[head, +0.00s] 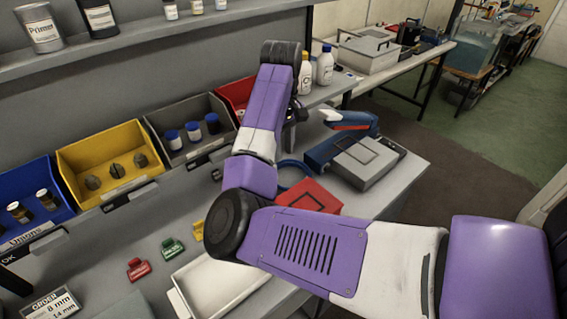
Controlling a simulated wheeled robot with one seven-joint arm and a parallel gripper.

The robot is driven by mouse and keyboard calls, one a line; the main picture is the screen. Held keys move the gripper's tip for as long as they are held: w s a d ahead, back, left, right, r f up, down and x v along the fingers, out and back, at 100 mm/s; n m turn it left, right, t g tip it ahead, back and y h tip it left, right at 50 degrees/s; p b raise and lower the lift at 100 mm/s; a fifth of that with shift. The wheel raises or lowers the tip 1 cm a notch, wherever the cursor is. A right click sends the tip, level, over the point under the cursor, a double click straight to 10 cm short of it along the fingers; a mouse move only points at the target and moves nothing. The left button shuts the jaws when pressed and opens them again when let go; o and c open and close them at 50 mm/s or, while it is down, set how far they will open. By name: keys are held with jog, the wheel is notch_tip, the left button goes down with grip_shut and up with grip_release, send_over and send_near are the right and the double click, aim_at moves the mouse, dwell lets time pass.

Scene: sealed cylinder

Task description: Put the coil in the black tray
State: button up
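A dark grey-black open bin (185,113), the closest match to a black tray, stands between a yellow bin and a red bin along the back of the bench. It holds several blue-capped bottles. I cannot clearly identify a coil; a blue ring (292,164) lies on the bench, partly hidden by my arm. My arm reaches in from the right, bends at the elbow and extends toward the back. My gripper is mostly hidden behind my forearm; only dark parts (291,112) show, so its fingers and anything in them cannot be seen.
A yellow bin (92,150) holds brown pieces; a blue bin (16,186) holds small bottles. A red box (309,195), a grey device (366,162), a white tray (205,287) and small red (138,269) and green (172,248) pieces lie on the bench. White bottles (325,67) stand behind.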

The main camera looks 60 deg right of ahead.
jog(key=s+d+m+t+h+p, duration=0.1)
jog(key=s+d+m+h+p, duration=0.25)
jog(key=d, duration=0.45)
jog(key=m+t+p, duration=0.2)
jog(key=m, duration=0.2)
send_near(308, 172)
jog(key=d+f, duration=0.1)
jog(key=f, duration=0.1)
jog(key=shift+w+y, duration=0.25)
jog(key=shift+w, duration=0.1)
jog(key=shift+d+f, duration=0.1)
jog(key=shift+f, duration=0.3)
jog(key=shift+p+x, duration=0.7)
jog(key=shift+x, duration=2.75)
jog(key=shift+w+d, duration=0.1)
grip_shut()
